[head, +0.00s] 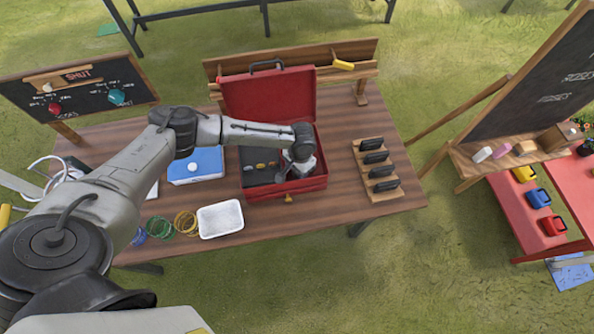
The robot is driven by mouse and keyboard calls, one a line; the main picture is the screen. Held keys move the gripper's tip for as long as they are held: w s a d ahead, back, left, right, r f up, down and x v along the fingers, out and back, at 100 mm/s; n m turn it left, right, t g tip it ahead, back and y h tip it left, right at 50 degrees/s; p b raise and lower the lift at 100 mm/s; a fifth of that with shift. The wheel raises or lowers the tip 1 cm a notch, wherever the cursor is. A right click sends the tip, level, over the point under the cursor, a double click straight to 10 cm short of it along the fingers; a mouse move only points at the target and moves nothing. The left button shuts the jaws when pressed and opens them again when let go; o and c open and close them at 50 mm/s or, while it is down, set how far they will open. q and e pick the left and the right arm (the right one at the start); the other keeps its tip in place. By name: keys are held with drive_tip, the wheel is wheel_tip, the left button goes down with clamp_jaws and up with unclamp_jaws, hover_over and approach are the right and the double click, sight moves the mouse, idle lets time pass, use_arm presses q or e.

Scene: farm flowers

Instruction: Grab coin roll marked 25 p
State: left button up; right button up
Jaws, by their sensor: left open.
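A red cash box (268,194) stands open on the wooden table, its lid tilted up at the back. A dark tray (257,177) inside it holds a few small pieces (261,166) of grey and orange-yellow. They are too small to read, so I cannot tell which is the coin roll marked 25 p. My left gripper (296,172) is over the right part of the box, pointing down. It is open, but its fingertips are hard to make out and the wrist hides what lies beneath. My right gripper is not in view.
A blue box (195,166) and a white tray (221,219) stand left of the cash box. A wooden rack (375,171) with black items stands to its right. A chalkboard (85,89) with knobs is at the back left. The table's front middle is clear.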

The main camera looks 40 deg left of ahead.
use_arm(q)
drive_tip(key=shift+f, duration=0.15)
drive_tip(key=shift+c, duration=0.5)
drive_tip(key=c, duration=0.6)
drive_tip(key=shift+c, duration=0.3)
